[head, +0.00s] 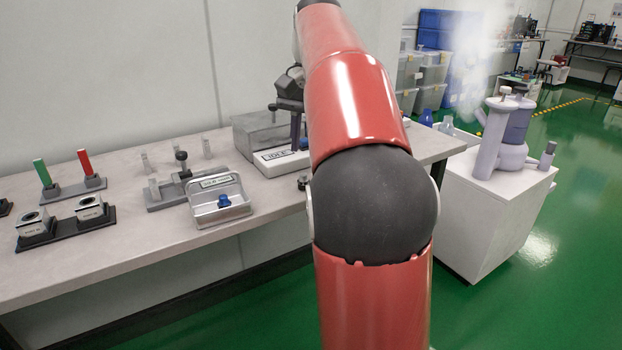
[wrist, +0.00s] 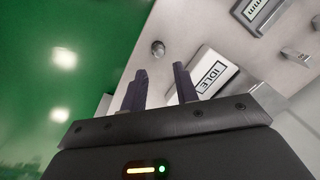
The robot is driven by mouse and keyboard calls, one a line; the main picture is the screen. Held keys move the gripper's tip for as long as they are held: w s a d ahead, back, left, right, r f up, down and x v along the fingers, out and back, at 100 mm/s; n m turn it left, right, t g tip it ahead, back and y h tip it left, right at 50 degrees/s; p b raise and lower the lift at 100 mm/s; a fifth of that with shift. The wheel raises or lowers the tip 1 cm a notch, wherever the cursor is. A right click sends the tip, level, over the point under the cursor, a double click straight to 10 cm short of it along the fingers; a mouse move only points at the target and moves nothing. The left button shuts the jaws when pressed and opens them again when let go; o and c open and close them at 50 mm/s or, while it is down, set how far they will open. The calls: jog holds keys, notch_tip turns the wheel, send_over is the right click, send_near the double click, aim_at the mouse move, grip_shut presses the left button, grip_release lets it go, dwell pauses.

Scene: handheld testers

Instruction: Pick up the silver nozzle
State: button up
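A small round silver piece (wrist: 158,48), which looks like the nozzle, sits on the table near its edge in the wrist view. In the head view a small piece (head: 302,182) at the table's front edge, partly hidden by my arm, appears to be the same one. My gripper (wrist: 161,78) has its two dark fingers apart with nothing between them; in the wrist picture the silver piece shows just beyond the fingertips. In the head view my gripper is partly hidden by my red arm, above the device with the IDLE label.
The device with the IDLE label (head: 281,160) stands close by. A metal tray (head: 233,213) holds a blue piece. Several small clear or silver pieces, a grey fixture (head: 166,198) and block holders (head: 66,232) stand left. A white cabinet (head: 487,220) stands right.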

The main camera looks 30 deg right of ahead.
aim_at(303, 181)
jog(key=f, duration=0.2)
jog(key=f+b, duration=0.1)
jog(key=f, duration=0.2)
jog(key=f+b, duration=0.1)
jog(key=f, duration=0.1)
jog(key=shift+a+f, duration=0.2)
jog(key=shift+a, duration=0.2)
grip_shut()
